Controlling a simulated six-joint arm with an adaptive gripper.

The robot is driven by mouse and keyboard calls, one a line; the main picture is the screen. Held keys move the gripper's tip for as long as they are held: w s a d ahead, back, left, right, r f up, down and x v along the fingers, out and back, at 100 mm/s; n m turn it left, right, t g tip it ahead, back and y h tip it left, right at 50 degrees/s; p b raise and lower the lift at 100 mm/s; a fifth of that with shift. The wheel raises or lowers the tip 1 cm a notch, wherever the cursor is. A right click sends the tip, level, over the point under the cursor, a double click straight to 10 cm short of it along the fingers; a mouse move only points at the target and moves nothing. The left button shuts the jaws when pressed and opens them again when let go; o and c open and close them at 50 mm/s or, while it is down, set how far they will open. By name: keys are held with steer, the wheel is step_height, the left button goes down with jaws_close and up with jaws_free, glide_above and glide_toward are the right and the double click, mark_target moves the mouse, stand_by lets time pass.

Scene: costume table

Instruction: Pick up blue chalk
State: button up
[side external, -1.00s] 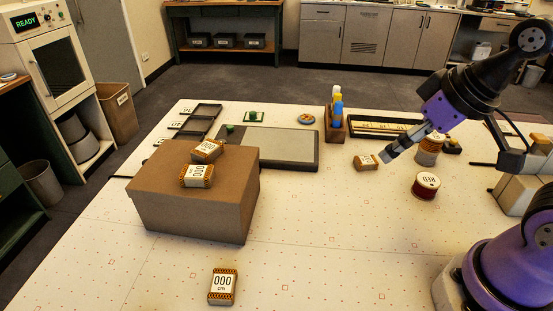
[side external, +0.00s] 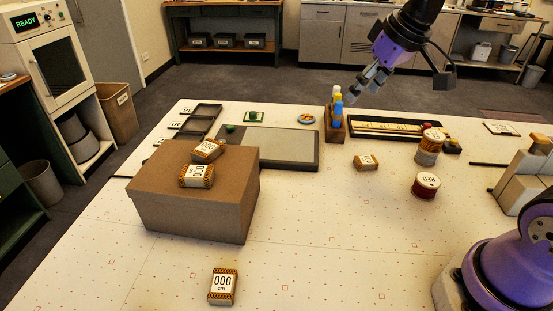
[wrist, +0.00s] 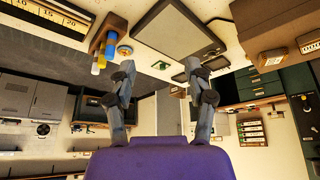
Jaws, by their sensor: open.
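The blue chalk (side external: 338,108) stands upright in a brown wooden holder (side external: 336,132) at the back middle of the table, with a yellow stick beside it. In the wrist view, a blue stick (wrist: 110,48) shows left of my fingers, in the holder (wrist: 98,40). A second blue piece and a yellow one show near it. My gripper (side external: 363,87) is open and empty, above and just right of the chalk, apart from it. In the wrist view my two fingers (wrist: 160,64) are spread wide with nothing between them.
A black tray with a ruler (side external: 385,125) lies right of the holder. A grey slate (side external: 275,148) lies left. A cardboard box (side external: 190,205) with two labelled blocks stands front left.

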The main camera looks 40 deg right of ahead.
steer(key=w+d+f, duration=0.2)
steer(key=w+d, duration=0.4)
steer(key=w, duration=0.1)
glide_toward(342, 105)
steer(key=f, duration=0.1)
steer(key=shift+g, duration=0.3)
steer(key=x, duration=0.5)
steer(key=shift+w+f, duration=0.1)
steer(key=shift+w, duration=0.35)
steer(key=x, duration=0.6)
steer(key=shift+w+d, duration=0.1)
steer(key=shift+w, duration=0.05)
steer(key=shift+c, duration=0.4)
jaws_close()
